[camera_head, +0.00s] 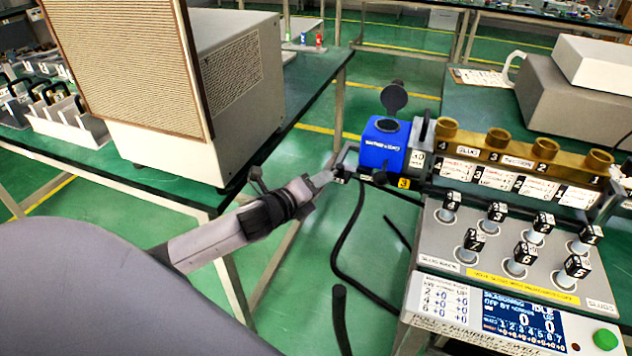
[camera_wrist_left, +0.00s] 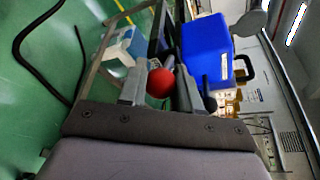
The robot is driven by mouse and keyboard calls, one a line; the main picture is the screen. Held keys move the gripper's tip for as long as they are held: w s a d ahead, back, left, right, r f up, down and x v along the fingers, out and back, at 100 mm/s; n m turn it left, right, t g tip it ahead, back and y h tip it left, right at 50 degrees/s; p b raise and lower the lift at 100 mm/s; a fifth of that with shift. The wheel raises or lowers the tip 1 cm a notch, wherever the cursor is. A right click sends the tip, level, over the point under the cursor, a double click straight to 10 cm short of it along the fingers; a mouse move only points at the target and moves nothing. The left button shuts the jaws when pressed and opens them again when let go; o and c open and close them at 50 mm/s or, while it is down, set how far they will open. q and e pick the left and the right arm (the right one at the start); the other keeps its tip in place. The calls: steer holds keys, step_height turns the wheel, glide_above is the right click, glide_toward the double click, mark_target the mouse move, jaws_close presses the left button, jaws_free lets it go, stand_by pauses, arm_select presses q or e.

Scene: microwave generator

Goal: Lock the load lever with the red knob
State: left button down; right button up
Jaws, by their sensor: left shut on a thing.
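My left gripper (camera_head: 328,176) reaches in from the left beside the blue block (camera_head: 385,145) at the left end of the brass tuning section. In the left wrist view the red knob (camera_wrist_left: 160,83) sits between the two fingers of my left gripper (camera_wrist_left: 160,90), which is shut on it. The head view does not show the red knob clearly; the gripper covers it. A grey metal bracket (camera_head: 345,157) stands between the gripper and the blue block, which also shows in the left wrist view (camera_wrist_left: 207,60). The lever's exact position is hard to tell.
The brass tuning section (camera_head: 520,150) carries numbered labels. Below it stands a panel with several numbered knobs, a display (camera_head: 522,318) and a green button (camera_head: 606,339). A large beige cabinet (camera_head: 235,75) stands on the left table. Black hoses (camera_head: 345,240) hang in the gap between the tables.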

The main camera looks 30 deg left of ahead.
arm_select(q)
steer(key=d+n+g+y, duration=0.1)
steer(key=n+y, duration=0.1)
steer(key=y, duration=0.1)
steer(key=d+n+g+y+b, duration=0.1)
steer(key=d+n+y, duration=0.1)
steer(key=n+y, duration=0.1)
steer(key=d+n+y+b, duration=0.1)
steer(key=d+n+y, duration=0.1)
steer(key=y, duration=0.1)
steer(key=shift+w+f+n+g+y, duration=0.1)
steer(key=shift+w+n+g+y, duration=0.2)
steer(key=shift+w+g, duration=0.1)
steer(key=shift+w+d+n+g+y+b, duration=0.3)
steer(key=shift+d+n+g+y+b, duration=0.1)
steer(key=shift+n+g+y+b, duration=0.4)
steer(key=shift+w+d+n+g+y+b, duration=0.3)
steer(key=shift+n+g+y+b, duration=0.2)
steer(key=shift+n+g+y, duration=0.35)
arm_select(e)
steer(key=shift+w+f, duration=0.2)
steer(key=shift+f, duration=0.5)
steer(key=shift+w+f, duration=0.2)
steer(key=shift+f, duration=0.45)
arm_select(q)
steer(key=c, duration=0.8)
jaws_free()
arm_select(e)
steer(key=shift+f, duration=0.1)
